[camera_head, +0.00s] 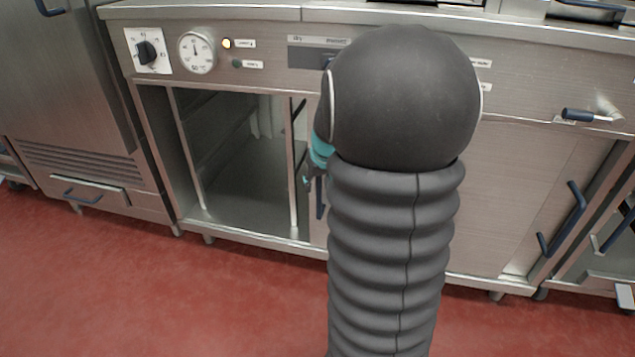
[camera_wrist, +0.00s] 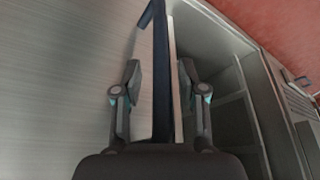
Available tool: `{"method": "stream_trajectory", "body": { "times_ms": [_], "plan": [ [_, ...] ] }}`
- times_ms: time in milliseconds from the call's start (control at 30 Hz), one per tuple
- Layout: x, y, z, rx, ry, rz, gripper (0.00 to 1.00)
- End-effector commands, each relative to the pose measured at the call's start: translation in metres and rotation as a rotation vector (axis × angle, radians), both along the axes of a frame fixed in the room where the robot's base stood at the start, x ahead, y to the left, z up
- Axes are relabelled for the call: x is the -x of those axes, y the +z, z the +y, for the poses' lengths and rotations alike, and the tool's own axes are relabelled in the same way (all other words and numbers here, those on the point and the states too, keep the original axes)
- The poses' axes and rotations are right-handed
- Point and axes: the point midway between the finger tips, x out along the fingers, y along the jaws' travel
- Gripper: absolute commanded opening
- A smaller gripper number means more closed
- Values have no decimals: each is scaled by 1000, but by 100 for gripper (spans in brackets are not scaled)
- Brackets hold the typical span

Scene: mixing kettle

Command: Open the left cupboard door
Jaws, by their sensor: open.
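The left cupboard (camera_head: 235,165) is a metal compartment whose inside shows through a wide gap. The left door's bright upright edge (camera_head: 294,165) stands at the right side of that gap. In the wrist view, the door edge (camera_wrist: 176,90) and a dark blue handle (camera_wrist: 160,75) run upright between my fingers. My gripper (camera_wrist: 160,75) is open, with one finger on each side of them; I cannot tell whether it touches. In the head view, my gripper (camera_head: 309,180) is by the door edge, and my arm hides much of the door.
A panel with a black knob (camera_head: 147,52) and a round dial (camera_head: 197,52) is above the cupboard. A right door (camera_head: 540,210) with a blue handle (camera_head: 566,220) stands to the right. A metal unit (camera_head: 65,100) is at the left. Red floor (camera_head: 150,290) is clear in front.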

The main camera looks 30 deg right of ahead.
Motion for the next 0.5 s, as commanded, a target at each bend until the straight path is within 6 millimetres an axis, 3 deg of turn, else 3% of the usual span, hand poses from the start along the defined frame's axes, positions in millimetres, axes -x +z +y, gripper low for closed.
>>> {"method": "stream_trajectory", "body": {
  "times_ms": [167,500],
  "plan": [
    [5,16,2,3,1,-4,41],
    [30,77,8,3,1,-4,41]
  ]
}}
